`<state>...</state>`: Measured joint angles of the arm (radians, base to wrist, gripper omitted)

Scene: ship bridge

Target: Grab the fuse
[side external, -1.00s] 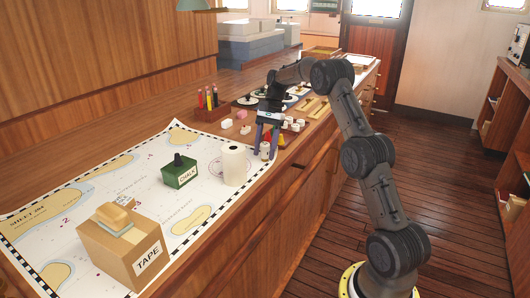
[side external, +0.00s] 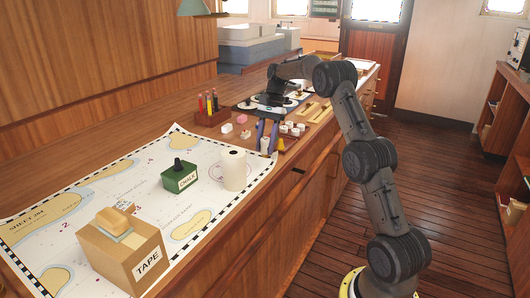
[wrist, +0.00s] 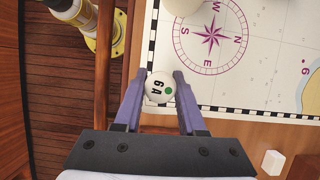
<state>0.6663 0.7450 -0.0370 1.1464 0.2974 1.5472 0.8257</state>
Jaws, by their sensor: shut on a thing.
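The fuse (wrist: 160,87) is a small white piece marked "6A" with a green dot, seen end-on in the wrist view. It sits between the two purple fingers of my gripper (wrist: 159,78), which is shut on it. In the side view the fuse (side external: 265,145) is a small white shape between the fingertips of my gripper (side external: 268,148). It is held near the front edge of the counter, beside the chart's far corner, and seems slightly above the surface.
A white paper roll (side external: 233,170) stands close by on the chart (side external: 110,195). A green chalk box (side external: 180,175) and a tape box (side external: 122,255) stand nearer the camera. Small white pieces (side external: 292,128) and a pencil holder (side external: 212,117) lie farther back. Open floor (side external: 440,160) lies right.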

